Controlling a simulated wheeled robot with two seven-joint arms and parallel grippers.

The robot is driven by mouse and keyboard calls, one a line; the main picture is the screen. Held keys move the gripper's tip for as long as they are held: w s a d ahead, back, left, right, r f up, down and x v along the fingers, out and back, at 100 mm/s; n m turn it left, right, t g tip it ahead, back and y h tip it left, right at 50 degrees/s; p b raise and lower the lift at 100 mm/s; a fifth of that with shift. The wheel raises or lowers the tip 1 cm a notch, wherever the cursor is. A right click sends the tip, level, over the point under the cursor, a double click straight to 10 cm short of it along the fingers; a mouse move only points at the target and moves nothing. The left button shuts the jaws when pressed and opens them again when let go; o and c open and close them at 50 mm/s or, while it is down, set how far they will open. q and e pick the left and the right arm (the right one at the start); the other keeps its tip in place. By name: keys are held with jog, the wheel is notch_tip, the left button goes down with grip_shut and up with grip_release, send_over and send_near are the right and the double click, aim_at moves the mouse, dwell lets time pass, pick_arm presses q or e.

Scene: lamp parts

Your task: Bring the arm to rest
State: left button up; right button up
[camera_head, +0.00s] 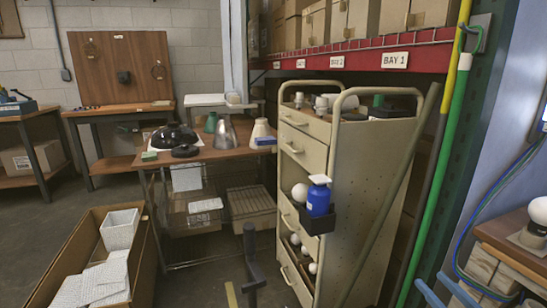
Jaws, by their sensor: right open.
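My right gripper (252,264) appears to be the narrow dark shape low in the middle of the head view, between the wire-basket table and the drawer cart. It is open, and I see nothing held in it. Its fingers are small and dark, so their detail is hard to tell. My left gripper is not in view. Lamp parts stand on the wooden table (216,154): a black dome shade (174,135), a grey cone shade (226,134), a cream cone shade (262,129) and a small green cone (210,122).
An open cardboard box (145,262) with white packing is at lower left.

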jog(key=s+a+f+m+g+h, duration=0.25)
jog(key=s+f+g+h, duration=0.2)
jog(key=f, duration=0.25)
jog(key=s+a+f+m+g+h, duration=0.25)
jog(key=s+f+h, duration=0.2)
jog(key=f, duration=0.35)
jog(key=s+a+f+n+g+y, duration=0.2)
jog(key=s+a+g+y, duration=0.15)
jog(key=s+a, duration=0.3)
jog(key=s+a+f+n+g+y, duration=0.2)
jog(key=s+a+g, duration=0.25)
jog(key=s, duration=0.35)
notch_tip(320, 180, down, 16)
jog(key=s, duration=0.1)
jog(key=s+d+f+g, duration=0.2)
jog(key=s+d+f, duration=0.1)
jog(key=s+f, duration=0.8)
pick_arm(q)
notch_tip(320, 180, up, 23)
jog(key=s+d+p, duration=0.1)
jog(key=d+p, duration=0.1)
jog(key=p, duration=2.1)
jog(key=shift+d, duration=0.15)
pick_arm(e)
notch_tip(320, 180, up, 22)
jog(key=s+a, duration=0.1)
jog(key=s, duration=0.1)
jog(key=shift+a+r+h, duration=0.25)
jog(key=shift+a+h, duration=0.1)
jog(key=shift+a, duration=0.05)
